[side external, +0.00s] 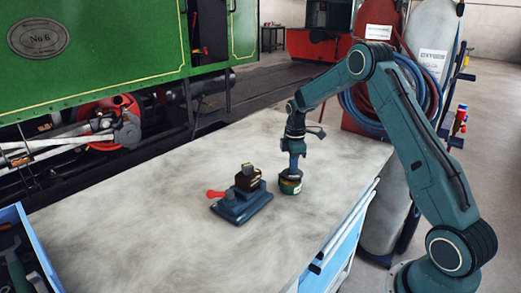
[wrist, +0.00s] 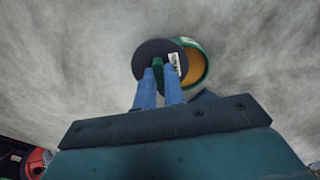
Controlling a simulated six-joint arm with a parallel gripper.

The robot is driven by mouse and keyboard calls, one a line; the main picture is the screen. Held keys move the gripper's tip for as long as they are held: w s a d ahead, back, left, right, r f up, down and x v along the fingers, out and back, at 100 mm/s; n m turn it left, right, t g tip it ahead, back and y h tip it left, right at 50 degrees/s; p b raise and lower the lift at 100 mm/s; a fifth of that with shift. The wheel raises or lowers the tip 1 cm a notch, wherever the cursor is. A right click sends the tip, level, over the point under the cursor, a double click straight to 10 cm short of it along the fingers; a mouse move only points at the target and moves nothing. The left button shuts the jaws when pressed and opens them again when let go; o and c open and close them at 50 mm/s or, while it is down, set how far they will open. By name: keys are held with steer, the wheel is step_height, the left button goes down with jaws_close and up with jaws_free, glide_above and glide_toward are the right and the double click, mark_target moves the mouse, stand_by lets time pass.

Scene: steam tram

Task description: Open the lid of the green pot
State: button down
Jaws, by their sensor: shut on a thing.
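The green pot (side external: 290,186) stands upright on the grey worktop, with a dark lid (side external: 290,174) at its top. My gripper (side external: 294,165) points down onto the lid. In the wrist view, the gripper (wrist: 159,72) has its two blue fingers shut on the lid's green knob (wrist: 158,63). There the dark round lid (wrist: 148,55) is offset to the left of the pot (wrist: 202,57), whose green rim and ochre inside show at the right. The lid hides the rest of the mouth. A white label shows at the lid's right edge. I cannot tell whether the lid touches the rim.
A dark blue vise (side external: 240,206) with a red handle, holding a dark block, stands just left of the pot. A blue tool tray (side external: 38,248) is at the left front edge. The worktop (side external: 150,185) is otherwise clear. Gas cylinders and hoses stand beyond its right edge.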

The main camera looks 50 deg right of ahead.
steer(key=n, duration=0.2)
steer(key=w+n, duration=0.1)
steer(key=shift+w+d+n, duration=0.1)
steer(key=shift+d+n, duration=0.3)
steer(key=n, duration=0.1)
steer(key=w+n, duration=0.1)
steer(key=shift+d+n, duration=0.1)
steer(key=shift+n, duration=0.3)
steer(key=n, duration=0.1)
steer(key=w+n, duration=0.1)
steer(key=shift+n, duration=0.3)
steer(key=shift+w+r+n, duration=0.1)
steer(key=shift+w+n, duration=0.15)
steer(key=shift+n, duration=0.6)
steer(key=shift+w+n, duration=0.25)
steer(key=shift+n, duration=0.6)
steer(key=c, duration=1.5)
jaws_free()
